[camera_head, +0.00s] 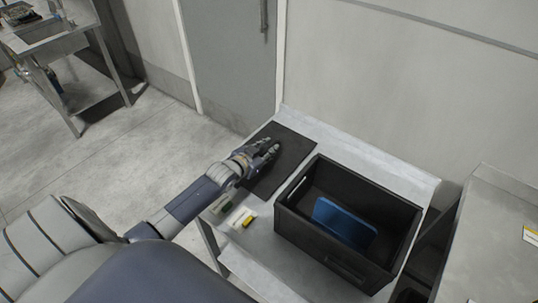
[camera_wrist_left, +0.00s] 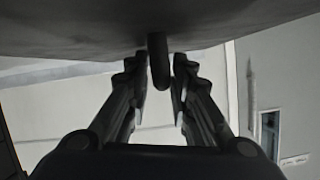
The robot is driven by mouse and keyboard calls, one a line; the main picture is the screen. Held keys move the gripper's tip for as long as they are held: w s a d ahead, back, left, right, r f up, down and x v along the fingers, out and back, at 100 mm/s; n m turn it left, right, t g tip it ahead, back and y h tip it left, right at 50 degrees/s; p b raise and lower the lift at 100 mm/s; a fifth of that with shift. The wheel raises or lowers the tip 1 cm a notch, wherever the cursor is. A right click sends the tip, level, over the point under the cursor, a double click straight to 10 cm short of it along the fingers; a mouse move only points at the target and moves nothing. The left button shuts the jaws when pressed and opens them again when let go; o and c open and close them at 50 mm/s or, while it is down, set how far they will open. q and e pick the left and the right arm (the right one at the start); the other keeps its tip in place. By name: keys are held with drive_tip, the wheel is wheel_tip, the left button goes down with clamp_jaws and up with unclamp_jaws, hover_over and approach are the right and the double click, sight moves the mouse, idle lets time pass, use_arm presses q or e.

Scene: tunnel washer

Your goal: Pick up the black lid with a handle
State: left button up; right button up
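The black lid (camera_head: 290,158) lies flat on the grey table, left of the black crate. My left gripper (camera_head: 272,150) is over the lid's left half, and the handle is hidden by it in the head view. In the left wrist view the lid's dark surface (camera_wrist_left: 70,30) fills the top, and its short dark handle (camera_wrist_left: 158,62) sticks out between the two fingertips. The fingers (camera_wrist_left: 160,85) stand apart, one on each side of the handle, with a visible gap. My right gripper is in neither view.
The black crate (camera_head: 308,235) stands right of the lid and holds a blue item (camera_head: 343,222). A small yellow and white item (camera_head: 243,217) lies near the table's front left. A wall and a grey door (camera_head: 232,60) are behind. Another metal surface (camera_head: 490,240) is at the right.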

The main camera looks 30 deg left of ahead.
use_arm(q)
clamp_jaws()
drive_tip(key=shift+r, duration=0.1)
